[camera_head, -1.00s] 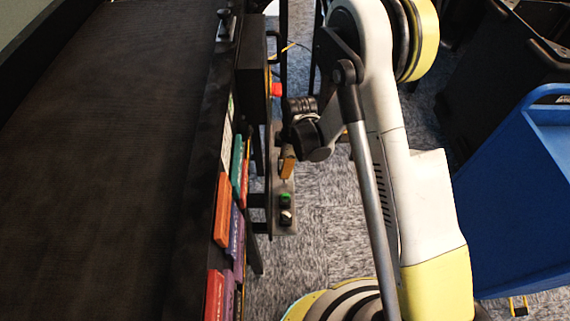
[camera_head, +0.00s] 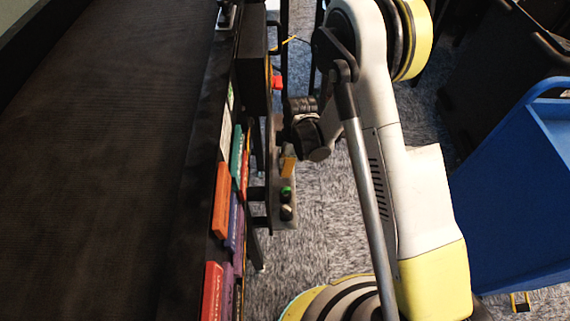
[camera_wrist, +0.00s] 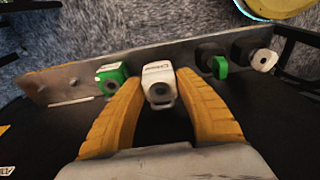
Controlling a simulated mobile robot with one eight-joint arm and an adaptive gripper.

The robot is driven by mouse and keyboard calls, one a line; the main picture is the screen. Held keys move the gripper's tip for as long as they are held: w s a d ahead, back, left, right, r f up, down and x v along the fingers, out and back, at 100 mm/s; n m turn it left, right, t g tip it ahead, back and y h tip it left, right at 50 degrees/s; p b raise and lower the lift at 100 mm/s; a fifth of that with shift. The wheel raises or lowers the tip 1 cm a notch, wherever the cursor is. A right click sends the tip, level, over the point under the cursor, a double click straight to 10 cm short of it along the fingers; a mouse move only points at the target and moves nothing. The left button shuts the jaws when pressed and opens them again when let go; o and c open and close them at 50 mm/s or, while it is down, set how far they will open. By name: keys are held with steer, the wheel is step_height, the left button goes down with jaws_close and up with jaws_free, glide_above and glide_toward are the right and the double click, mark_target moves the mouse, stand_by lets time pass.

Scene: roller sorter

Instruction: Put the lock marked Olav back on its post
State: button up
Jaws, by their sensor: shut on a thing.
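My gripper (camera_wrist: 159,80) has yellow fingers and is shut on a white lock (camera_wrist: 158,92) with a small label, too small to read surely. The lock is in front of a grey metal panel (camera_wrist: 70,82); I cannot tell whether it sits on a post. A green lock (camera_wrist: 111,77) with a white label is left of it on the panel. To the right are a black round piece with a green tag (camera_wrist: 219,67) and another with a white tag (camera_wrist: 263,61). In the head view my gripper (camera_head: 288,160) is at the panel (camera_head: 286,225); the held lock is hidden there.
The panel hangs beside a dark conveyor (camera_head: 110,150). Colored books, including an orange one (camera_head: 221,200), line the conveyor's edge. A red piece (camera_head: 277,83) is farther up the frame. A blue cart (camera_head: 515,190) stands at the right. Carpeted floor lies between.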

steer(key=shift+f, duration=0.25)
steer(key=shift+f+b, duration=0.6)
steer(key=shift+b, duration=0.15)
steer(key=shift+f, duration=0.65)
steer(key=shift+f, duration=0.2)
steer(key=o, duration=1.3)
steer(key=shift+c, duration=0.2)
steer(key=shift+r, duration=0.1)
